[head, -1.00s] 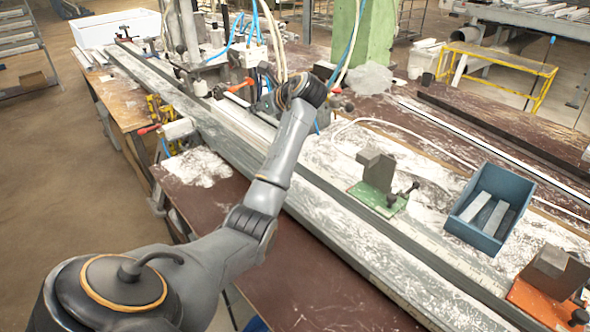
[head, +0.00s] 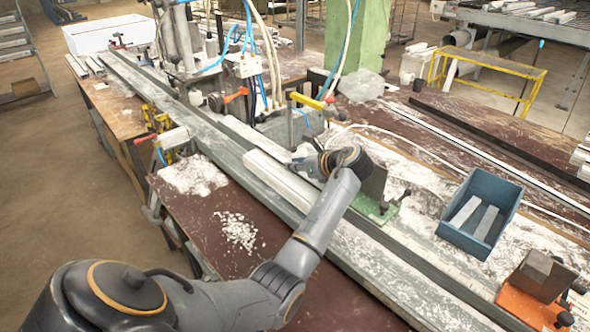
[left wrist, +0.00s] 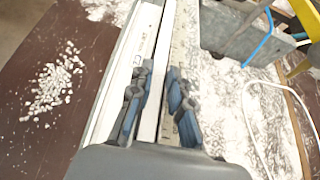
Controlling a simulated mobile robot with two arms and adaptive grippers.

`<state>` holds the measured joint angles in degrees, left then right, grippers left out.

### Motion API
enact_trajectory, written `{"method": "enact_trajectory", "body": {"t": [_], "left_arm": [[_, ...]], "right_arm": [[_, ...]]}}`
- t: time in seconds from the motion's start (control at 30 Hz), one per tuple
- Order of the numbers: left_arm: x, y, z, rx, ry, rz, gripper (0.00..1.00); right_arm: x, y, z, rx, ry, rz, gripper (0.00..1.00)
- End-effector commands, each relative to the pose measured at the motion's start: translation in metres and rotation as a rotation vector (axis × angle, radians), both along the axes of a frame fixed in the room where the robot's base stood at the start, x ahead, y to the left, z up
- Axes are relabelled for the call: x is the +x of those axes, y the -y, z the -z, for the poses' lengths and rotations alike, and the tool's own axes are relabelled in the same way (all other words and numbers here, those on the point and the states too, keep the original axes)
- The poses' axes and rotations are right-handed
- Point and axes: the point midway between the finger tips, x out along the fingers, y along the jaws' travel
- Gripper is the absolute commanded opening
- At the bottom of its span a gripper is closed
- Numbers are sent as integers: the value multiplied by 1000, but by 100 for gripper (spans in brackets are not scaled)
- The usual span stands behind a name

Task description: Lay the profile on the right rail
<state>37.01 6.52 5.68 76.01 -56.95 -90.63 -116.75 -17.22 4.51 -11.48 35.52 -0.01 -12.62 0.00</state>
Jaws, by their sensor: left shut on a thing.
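The profile (head: 280,182) is a pale, straight bar, lying lengthwise along the long grey rails (head: 375,258) of the bench in the head view. My left gripper (head: 312,168) is shut on it near the middle of the bench, and its wrist hides the far part of the hold. In the left wrist view the fingers (left wrist: 155,108) stand on either side of a pale strip that runs away from me. I cannot tell whether the profile touches a rail or hangs just above it. My right gripper is not in view.
A green-based block fixture (head: 376,206) stands close to my left wrist. A blue bin (head: 478,212) with pale pieces and an orange-based block fixture (head: 540,285) are at the right. A clamp station with hoses and an orange handle (head: 235,95) stands behind. The brown tabletop (head: 200,212) bears pale chips.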

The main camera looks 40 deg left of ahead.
Motion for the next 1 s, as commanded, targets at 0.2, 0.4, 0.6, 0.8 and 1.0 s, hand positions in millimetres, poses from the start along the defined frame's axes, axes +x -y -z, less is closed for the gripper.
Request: {"method": "enact_trajectory", "body": {"t": [0.2, 0.4, 0.6, 0.8, 1.0], "left_arm": [[-1, -2, 20, 4, 0, -3, 0], [-1, -2, 21, 4, 1, -3, 0], [-1, -2, 23, 0, -1, -3, 41], [-1, -1, 23, 0, -1, -3, 41], [-1, 15, 15, -1, 1, 0, 41]], "right_arm": [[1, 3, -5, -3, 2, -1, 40], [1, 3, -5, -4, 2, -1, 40], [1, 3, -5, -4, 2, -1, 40], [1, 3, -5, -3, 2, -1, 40], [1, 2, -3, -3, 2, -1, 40]]}}
